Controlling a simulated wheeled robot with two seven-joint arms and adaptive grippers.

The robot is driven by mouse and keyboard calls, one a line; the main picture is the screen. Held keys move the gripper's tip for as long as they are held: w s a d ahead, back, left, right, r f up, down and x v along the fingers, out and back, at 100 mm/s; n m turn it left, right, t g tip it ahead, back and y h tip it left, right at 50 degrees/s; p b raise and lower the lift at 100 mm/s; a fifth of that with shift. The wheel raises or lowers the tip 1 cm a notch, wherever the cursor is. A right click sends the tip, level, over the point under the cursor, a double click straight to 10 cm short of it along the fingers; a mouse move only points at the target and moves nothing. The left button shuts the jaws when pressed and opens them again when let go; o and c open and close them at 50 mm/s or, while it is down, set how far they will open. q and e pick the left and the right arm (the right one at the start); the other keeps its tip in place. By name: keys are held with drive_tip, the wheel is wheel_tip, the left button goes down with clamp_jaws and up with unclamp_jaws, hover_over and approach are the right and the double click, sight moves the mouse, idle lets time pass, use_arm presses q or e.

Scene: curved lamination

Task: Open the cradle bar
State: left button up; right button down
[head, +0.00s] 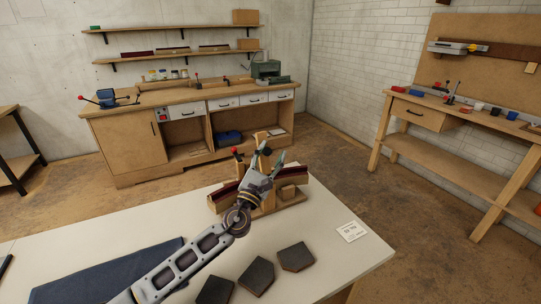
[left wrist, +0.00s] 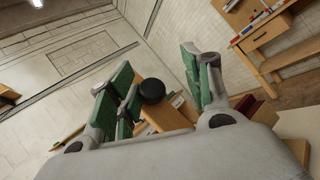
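The wooden cradle (head: 266,208) stands on the white table, with a dark red curved strip (head: 226,194) along it. A wooden bar (left wrist: 166,116) with a round black knob (left wrist: 152,90) shows in the left wrist view. My left gripper (head: 271,151) is over the cradle, its fingers pointing up and away. In the left wrist view its green-padded fingers (left wrist: 158,78) are spread, with the knob in the gap between them; I cannot tell whether they touch it. The gripper hides part of the cradle and bar. My right gripper is not in view.
Several dark pads (head: 257,275) lie on the white table (head: 330,258) in front of the cradle. A white label card (head: 352,231) lies at right and a dark blue cloth (head: 110,275) at left. A wooden workbench (head: 125,142) stands behind, another bench (head: 440,119) at right.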

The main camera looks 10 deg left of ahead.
use_arm(q)
drive_tip(key=shift+f, duration=0.35)
drive_tip(key=v, duration=1.1)
drive_tip(key=shift+s, duration=0.45)
drive_tip(key=shift+a+r, duration=0.1)
drive_tip(key=shift+r, duration=0.05)
